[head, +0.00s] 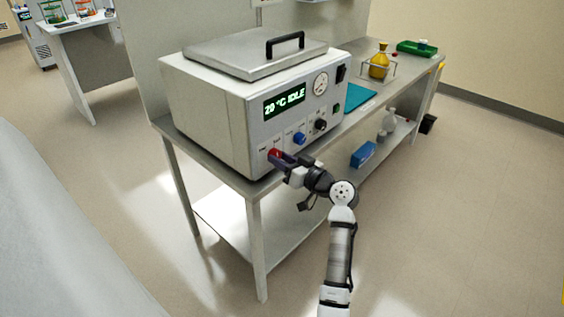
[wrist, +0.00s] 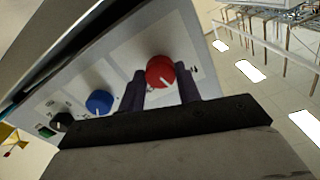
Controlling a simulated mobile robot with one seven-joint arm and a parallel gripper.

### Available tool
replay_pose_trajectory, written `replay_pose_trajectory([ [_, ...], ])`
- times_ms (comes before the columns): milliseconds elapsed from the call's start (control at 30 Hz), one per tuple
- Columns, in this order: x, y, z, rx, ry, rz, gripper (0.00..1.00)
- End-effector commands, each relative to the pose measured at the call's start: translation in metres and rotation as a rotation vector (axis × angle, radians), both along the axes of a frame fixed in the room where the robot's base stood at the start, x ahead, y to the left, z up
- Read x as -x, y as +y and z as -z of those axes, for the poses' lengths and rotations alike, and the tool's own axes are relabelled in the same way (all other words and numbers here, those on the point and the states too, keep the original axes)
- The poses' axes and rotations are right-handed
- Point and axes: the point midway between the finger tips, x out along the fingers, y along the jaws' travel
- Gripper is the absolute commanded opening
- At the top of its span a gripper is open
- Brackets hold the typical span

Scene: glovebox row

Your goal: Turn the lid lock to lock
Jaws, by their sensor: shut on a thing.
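The lid lock is a red round knob with a white mark, low on the left of the front panel of a white box-shaped machine (head: 215,105). In the wrist view the red knob (wrist: 160,71) sits between the two dark fingers of my gripper (wrist: 162,88). My gripper also shows in the head view (head: 279,157), shut on the knob at the panel. The knob's printed labels are too small or partly covered to read. The machine's metal lid (head: 235,50) with a black handle lies closed on top. The green display (head: 284,102) reads 20 °C IDLE.
Beside the red knob are a blue knob (head: 299,138) and a black knob (head: 320,125). On the bench to the right are a teal mat (head: 358,96), a yellow flask (head: 379,66) and a green tray (head: 416,48). A blue box (head: 362,154) is on the lower shelf.

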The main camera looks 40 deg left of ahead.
Motion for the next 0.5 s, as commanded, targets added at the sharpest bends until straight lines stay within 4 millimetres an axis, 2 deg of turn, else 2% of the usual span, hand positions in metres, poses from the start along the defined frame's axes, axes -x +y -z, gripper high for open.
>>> replay_pose_trajectory([
  [500, 0.0005, -0.0005, -0.0016, -0.038, 0.493, 0.001, 0.11],
])
